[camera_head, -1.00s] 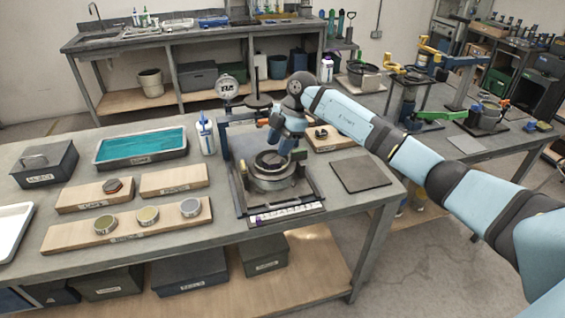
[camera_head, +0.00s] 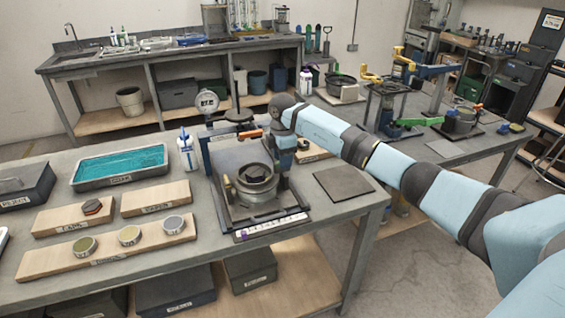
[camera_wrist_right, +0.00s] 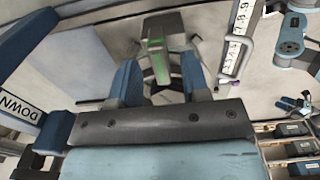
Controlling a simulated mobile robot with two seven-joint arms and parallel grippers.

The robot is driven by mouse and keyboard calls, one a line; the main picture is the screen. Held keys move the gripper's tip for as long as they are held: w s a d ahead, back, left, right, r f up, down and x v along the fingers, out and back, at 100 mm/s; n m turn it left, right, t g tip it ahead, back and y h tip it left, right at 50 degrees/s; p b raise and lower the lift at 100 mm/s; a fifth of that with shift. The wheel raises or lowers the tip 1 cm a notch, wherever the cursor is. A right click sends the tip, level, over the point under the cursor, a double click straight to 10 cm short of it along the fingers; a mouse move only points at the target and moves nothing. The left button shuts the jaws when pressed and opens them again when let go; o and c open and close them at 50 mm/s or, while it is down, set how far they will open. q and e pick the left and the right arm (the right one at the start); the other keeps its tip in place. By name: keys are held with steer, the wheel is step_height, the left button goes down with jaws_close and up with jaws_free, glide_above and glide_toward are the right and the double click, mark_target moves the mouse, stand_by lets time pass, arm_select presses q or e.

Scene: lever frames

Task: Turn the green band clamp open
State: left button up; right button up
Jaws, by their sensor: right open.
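A metal ring-shaped fixture (camera_head: 256,188) stands on a dark base plate on the near table. My right gripper (camera_head: 281,168) is at its right rear side, pointing down; its fingertips are partly hidden. In the right wrist view my right gripper (camera_wrist_right: 160,66) is open, with two blue fingers apart. A green strip (camera_wrist_right: 155,45) shows beyond and between the fingers, apparently not gripped; I cannot tell whether it is the band clamp. In the head view a green lever (camera_head: 420,121) reaches left from a dark pot on the right-hand table. My left gripper is out of view.
A dial gauge (camera_head: 207,101) and blue posts stand behind the fixture. A white bottle (camera_head: 187,152), a teal-filled tray (camera_head: 121,163) and wooden boards with round discs are to the left. A flat dark pad (camera_head: 343,183) lies right of the fixture.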

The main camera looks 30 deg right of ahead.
steer(key=shift+f, duration=1.05)
jaws_close()
